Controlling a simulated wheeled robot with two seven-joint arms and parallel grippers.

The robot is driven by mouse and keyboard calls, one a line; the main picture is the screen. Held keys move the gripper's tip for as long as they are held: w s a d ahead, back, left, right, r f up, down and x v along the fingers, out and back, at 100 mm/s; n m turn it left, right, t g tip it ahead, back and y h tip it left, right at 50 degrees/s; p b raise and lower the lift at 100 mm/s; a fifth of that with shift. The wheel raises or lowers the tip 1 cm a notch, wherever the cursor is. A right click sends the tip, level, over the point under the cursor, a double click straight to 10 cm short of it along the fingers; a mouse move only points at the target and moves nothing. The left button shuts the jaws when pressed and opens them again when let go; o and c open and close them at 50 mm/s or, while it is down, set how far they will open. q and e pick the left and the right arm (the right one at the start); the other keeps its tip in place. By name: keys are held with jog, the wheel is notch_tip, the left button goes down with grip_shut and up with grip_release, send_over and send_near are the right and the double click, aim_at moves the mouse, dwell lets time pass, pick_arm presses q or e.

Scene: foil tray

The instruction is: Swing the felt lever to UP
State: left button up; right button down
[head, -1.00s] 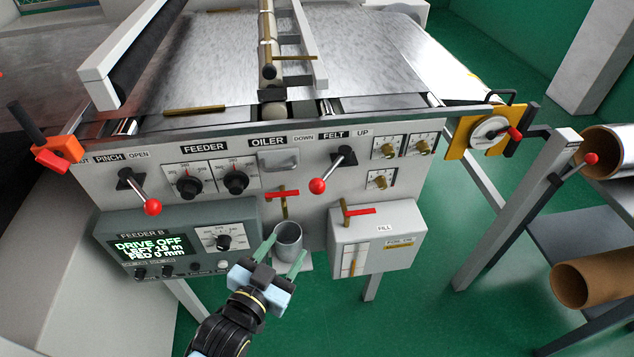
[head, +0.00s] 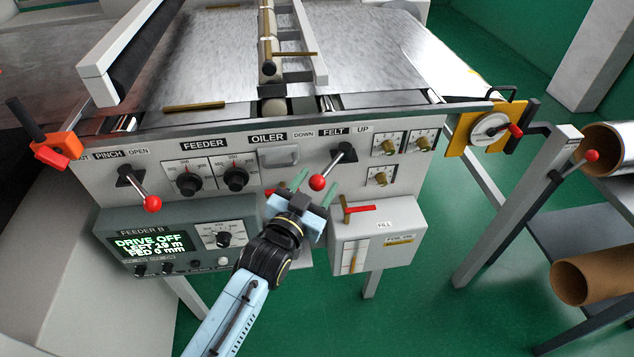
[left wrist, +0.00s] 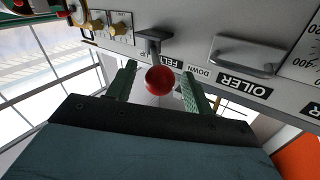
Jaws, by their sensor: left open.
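The felt lever (head: 333,166) has a black base and a red ball knob (head: 317,183). It leans down and to the left on the panel, below the FELT label (head: 333,132), toward the DOWN side. The UP label (head: 363,129) is to the right. My left gripper (head: 316,187) is open, with its green fingers on either side of the red knob in the head view. In the left wrist view the red knob (left wrist: 159,80) shows between the two fingers (left wrist: 160,88), with gaps on both sides. My right gripper is not in view.
The pinch lever (head: 140,190) is to the left on the same panel. The fill box (head: 372,240) with a red-handled valve (head: 358,210) is just right of my left gripper. The feeder display box (head: 180,245) is at left. Open green floor (head: 420,310) lies in front.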

pick_arm(q)
jog(key=shift+w+d, duration=0.2)
jog(key=shift+w, duration=0.15)
jog(key=shift+c, duration=0.2)
grip_shut()
